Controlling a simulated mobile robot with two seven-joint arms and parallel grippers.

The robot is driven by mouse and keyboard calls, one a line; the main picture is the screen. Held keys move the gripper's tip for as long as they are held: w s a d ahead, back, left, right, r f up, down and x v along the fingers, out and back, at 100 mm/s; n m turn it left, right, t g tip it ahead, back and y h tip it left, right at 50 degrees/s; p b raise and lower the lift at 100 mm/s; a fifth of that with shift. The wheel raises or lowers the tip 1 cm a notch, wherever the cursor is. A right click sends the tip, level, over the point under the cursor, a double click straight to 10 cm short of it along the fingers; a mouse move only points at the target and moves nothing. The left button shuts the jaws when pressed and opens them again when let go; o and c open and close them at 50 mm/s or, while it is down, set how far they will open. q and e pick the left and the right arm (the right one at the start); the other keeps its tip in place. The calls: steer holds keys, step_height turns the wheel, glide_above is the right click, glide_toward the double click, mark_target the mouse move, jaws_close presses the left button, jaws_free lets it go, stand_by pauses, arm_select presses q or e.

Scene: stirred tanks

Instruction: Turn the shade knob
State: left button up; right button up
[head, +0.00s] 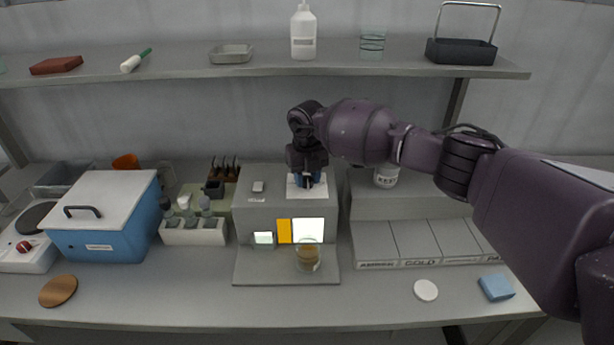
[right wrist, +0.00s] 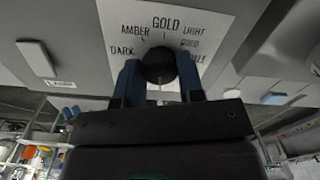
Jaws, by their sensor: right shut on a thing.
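The shade knob (right wrist: 159,64) is a dark round knob on a white dial card (right wrist: 205,22) in the right wrist view. The card reads DARK, AMBER, GOLD, LIGHT GOLD and a partly covered last word. My right gripper (head: 306,181) is above the grey machine (head: 262,212), its blue fingers shut on the knob from both sides. In the head view the gripper hides the knob, and a white edge of the card (head: 294,191) shows. A glass of brown liquid (head: 308,256) stands on the machine's base, before lit yellow and white panels. My left gripper is out of view.
A blue box with a white lid (head: 104,201) and a white rack of bottles (head: 193,235) stand left of the machine. Labelled grey bins (head: 412,240) are at right. A white disc (head: 425,290) and blue sponge (head: 496,287) lie in front. A shelf (head: 190,62) runs above.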

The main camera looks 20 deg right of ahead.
mark_target(307, 179)
steer(key=shift+m, duration=0.6)
steer(key=o, duration=0.9)
steer(key=shift+r, duration=0.1)
steer(key=shift+r+b, duration=0.6)
steer(key=shift+r, duration=4.75)
steer(key=shift+f, duration=0.1)
